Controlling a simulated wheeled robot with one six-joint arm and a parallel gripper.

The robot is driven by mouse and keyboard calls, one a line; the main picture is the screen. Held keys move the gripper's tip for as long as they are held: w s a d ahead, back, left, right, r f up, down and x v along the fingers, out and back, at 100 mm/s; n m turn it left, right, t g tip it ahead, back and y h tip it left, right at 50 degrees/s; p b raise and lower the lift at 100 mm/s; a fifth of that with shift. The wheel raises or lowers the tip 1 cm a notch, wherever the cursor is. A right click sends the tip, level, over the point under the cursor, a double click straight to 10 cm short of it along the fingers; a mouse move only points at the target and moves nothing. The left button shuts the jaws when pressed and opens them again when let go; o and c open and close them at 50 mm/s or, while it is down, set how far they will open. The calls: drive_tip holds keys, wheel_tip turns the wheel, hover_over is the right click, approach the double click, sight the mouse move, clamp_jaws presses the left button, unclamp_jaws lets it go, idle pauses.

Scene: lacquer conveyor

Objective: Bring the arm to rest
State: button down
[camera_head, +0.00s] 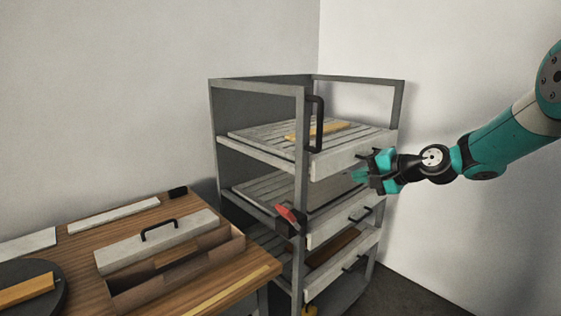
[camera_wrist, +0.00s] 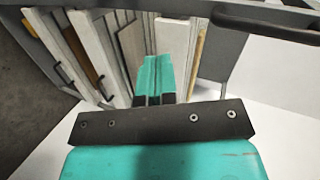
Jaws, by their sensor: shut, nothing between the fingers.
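My gripper (camera_head: 361,176) is at the right front of a grey shelf rack (camera_head: 303,200), level with the gap under its top tray (camera_head: 350,157). Its teal fingers also show in the wrist view (camera_wrist: 155,75), where they lie close together with nothing between them. My arm reaches in from the right edge of the head view. I cannot tell whether the fingertips touch the rack.
The rack holds several slatted trays with black handles; a yellow strip (camera_head: 322,131) lies on the top one. A red-and-black part (camera_head: 289,219) is on its front post. At left, a wooden table (camera_head: 85,255) bears a handled box (camera_head: 160,240). White wall stands behind.

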drive_tip(key=s+a+r+n+g, duration=0.3)
drive_tip(key=s+a+n+g, duration=0.15)
drive_tip(key=s+a, duration=0.5)
drive_tip(key=s+n+g+h, duration=0.2)
drive_tip(key=s+n, duration=0.3)
drive_tip(key=s, duration=1)
drive_tip(key=s+f+n+g+h, duration=0.1)
drive_tip(key=s+n, duration=0.4)
drive_tip(key=s, duration=1)
drive_tip(key=shift+s+a+f+g+h, duration=0.15)
drive_tip(key=shift+s+f+g+h, duration=0.15)
drive_tip(key=shift+g+h, duration=0.7)
drive_tip(key=shift+n, duration=0.25)
